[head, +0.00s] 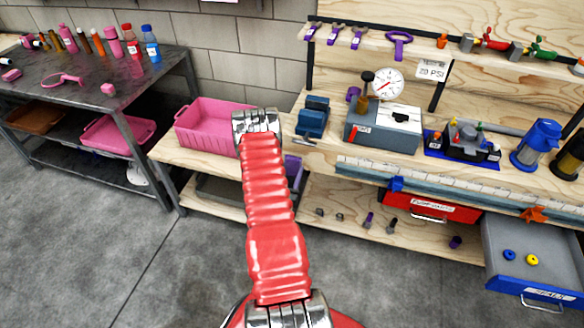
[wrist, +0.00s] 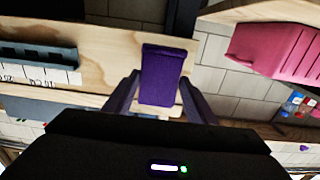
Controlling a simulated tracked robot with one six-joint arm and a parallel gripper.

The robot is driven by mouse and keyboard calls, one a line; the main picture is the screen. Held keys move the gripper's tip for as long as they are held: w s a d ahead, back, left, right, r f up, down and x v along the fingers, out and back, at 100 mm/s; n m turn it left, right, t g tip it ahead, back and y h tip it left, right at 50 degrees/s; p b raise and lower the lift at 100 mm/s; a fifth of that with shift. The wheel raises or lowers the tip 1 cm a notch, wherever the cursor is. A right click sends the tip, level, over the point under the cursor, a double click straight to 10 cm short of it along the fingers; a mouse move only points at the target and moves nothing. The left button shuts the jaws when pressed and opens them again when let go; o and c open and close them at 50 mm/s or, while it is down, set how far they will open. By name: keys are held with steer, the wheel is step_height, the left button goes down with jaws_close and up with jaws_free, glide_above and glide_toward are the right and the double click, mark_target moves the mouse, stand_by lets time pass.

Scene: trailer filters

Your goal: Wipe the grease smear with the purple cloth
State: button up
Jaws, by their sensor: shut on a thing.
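The purple cloth (wrist: 163,66) shows in the wrist view as a folded block between the two dark purple fingers of my gripper (wrist: 160,80). My gripper is shut on it. Pale wood lies behind the cloth; I cannot tell whether the cloth touches it. In the head view my red arm reaches toward the left end of the workbench, and my gripper and the cloth are hidden behind it or too unclear to pick out. I cannot make out the grease smear in either view.
A pink bin (head: 205,120) stands left of my arm. A blue vise (head: 313,117) and a grey box with a gauge (head: 388,84) stand on the bench to the right. An open grey drawer (head: 530,258) juts out at right. A dark metal table (head: 95,80) with bottles stands left.

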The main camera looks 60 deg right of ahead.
steer(key=shift+s+a, duration=0.15)
steer(key=shift+a, duration=0.85)
steer(key=a, duration=0.3)
steer(key=shift+s, duration=0.25)
